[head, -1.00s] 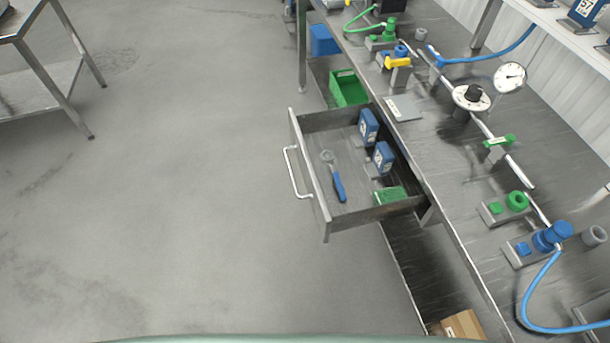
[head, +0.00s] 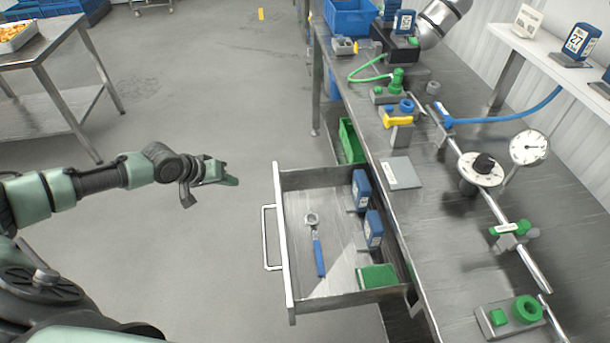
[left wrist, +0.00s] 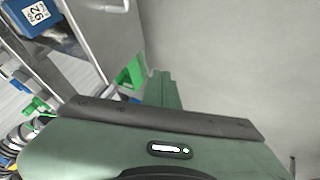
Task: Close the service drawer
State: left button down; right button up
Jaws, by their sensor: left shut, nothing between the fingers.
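The service drawer (head: 282,225) stands pulled out from under the steel workbench. Its bar handle (head: 265,240) faces left. Inside lie a blue-handled tool (head: 319,257), two blue labelled boxes (head: 361,190) (head: 373,229) and a green block (head: 377,277). My left gripper (head: 230,179) is shut and empty, left of the drawer's far front corner, apart from the handle. In the left wrist view its green fingers (left wrist: 165,90) show together, with a drawer edge at the upper left. My right gripper is not in view.
The workbench (head: 420,240) carries valves, hoses, a gauge (head: 529,147) and a grey plate (head: 401,173). A green bin (head: 350,142) stands under the bench beyond the drawer. A steel table (head: 45,45) is at the upper left. The floor left of the drawer is clear.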

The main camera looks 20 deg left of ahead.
pick_arm(q)
jog(key=w+d+f+p, duration=0.2)
jog(key=w+d+f, duration=0.3)
jog(key=w+d, duration=0.1)
jog(key=shift+w+d+f, duration=0.25)
jog(key=shift+w+d, duration=0.15)
jog(key=shift+w, duration=0.25)
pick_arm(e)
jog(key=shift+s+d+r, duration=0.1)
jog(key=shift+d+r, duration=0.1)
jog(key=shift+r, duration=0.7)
